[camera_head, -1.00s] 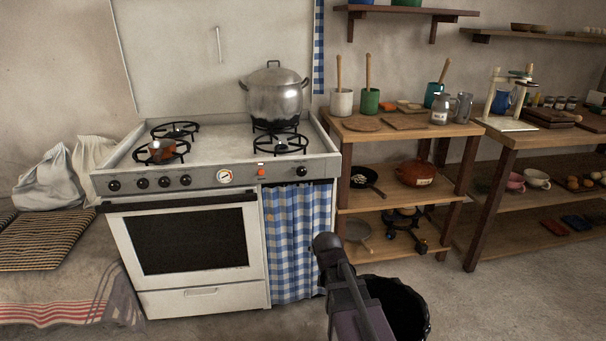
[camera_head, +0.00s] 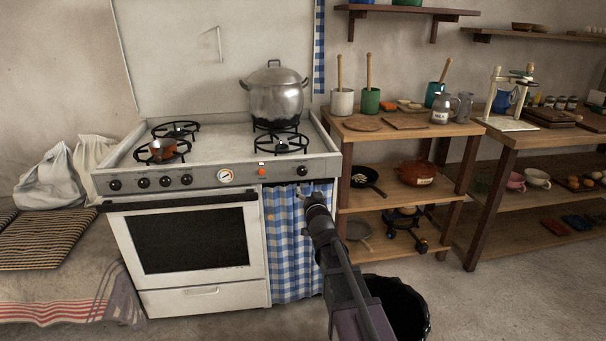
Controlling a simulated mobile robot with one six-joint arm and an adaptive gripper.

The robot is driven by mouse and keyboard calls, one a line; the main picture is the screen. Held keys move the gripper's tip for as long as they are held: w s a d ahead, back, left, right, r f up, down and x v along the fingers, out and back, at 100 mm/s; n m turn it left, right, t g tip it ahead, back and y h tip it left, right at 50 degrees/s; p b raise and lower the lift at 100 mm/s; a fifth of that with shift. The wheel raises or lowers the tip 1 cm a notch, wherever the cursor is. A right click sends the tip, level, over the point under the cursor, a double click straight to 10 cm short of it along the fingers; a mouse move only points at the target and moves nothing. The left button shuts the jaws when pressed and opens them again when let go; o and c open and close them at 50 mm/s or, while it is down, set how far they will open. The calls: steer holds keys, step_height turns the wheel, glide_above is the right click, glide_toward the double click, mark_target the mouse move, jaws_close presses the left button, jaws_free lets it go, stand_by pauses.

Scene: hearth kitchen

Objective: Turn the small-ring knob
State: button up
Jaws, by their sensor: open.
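The white stove (camera_head: 235,158) carries a row of black knobs on its grey front panel. Several knobs (camera_head: 143,183) sit left of the round dial, and a single knob (camera_head: 302,171) sits at the panel's right end. Which one belongs to the small ring cannot be told from here. My gripper (camera_head: 316,192) is open and empty, just below the right-end knob, in front of the checked curtain (camera_head: 290,245).
A wooden shelf table (camera_head: 400,127) with pots and jugs stands right of the stove. A black bin (camera_head: 405,305) is on the floor beside my arm. The oven handle (camera_head: 180,201) sticks out below the knobs. Floor in front of the stove is clear.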

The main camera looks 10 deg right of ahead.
mark_target(302, 173)
steer(key=shift+w, duration=0.1)
steer(key=w, duration=1.3)
steer(key=shift+w, duration=0.3)
steer(key=c, duration=1.1)
